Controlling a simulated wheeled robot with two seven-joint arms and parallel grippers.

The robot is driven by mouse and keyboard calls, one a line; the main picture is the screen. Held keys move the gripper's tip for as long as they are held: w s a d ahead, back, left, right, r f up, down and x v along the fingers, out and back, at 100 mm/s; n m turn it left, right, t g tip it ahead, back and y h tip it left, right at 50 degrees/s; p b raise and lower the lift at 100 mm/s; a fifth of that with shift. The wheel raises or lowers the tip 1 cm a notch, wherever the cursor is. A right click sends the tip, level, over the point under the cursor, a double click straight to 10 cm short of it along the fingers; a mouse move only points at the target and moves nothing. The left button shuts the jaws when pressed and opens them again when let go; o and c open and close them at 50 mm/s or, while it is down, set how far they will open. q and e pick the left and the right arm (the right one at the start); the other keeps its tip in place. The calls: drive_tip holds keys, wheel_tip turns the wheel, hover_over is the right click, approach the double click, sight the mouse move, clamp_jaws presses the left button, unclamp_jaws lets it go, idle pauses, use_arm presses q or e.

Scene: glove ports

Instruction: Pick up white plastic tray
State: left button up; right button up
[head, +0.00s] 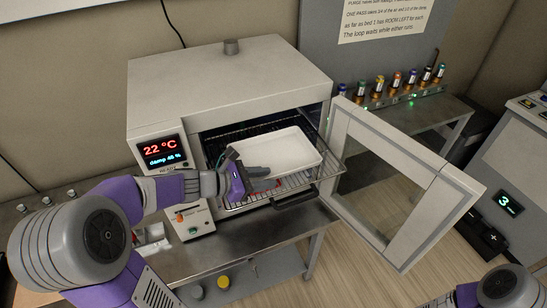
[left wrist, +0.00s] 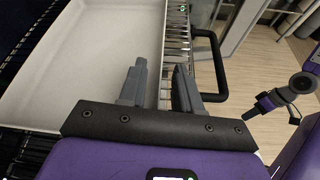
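The white plastic tray (head: 278,150) is a shallow rectangular tray lying on a pulled-out wire rack (head: 297,180) at the open front of the oven. My left gripper (head: 262,180) is at the tray's near left edge. In the left wrist view the gripper (left wrist: 160,82) has its fingers apart, one over the tray's inside and one outside its rim. The tray (left wrist: 95,50) fills the left of that view, with the rim running between the fingers. I see no clear contact.
The oven (head: 225,85) stands on a metal table (head: 265,232). Its door (head: 400,180) hangs open to the right of the rack. A dark handle (head: 295,199) sits at the rack's front. Several small bottles (head: 395,85) stand on a shelf behind the door.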

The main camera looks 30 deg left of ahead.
use_arm(q)
drive_tip(key=shift+c, duration=0.5)
clamp_jaws()
drive_tip(key=shift+r, duration=0.15)
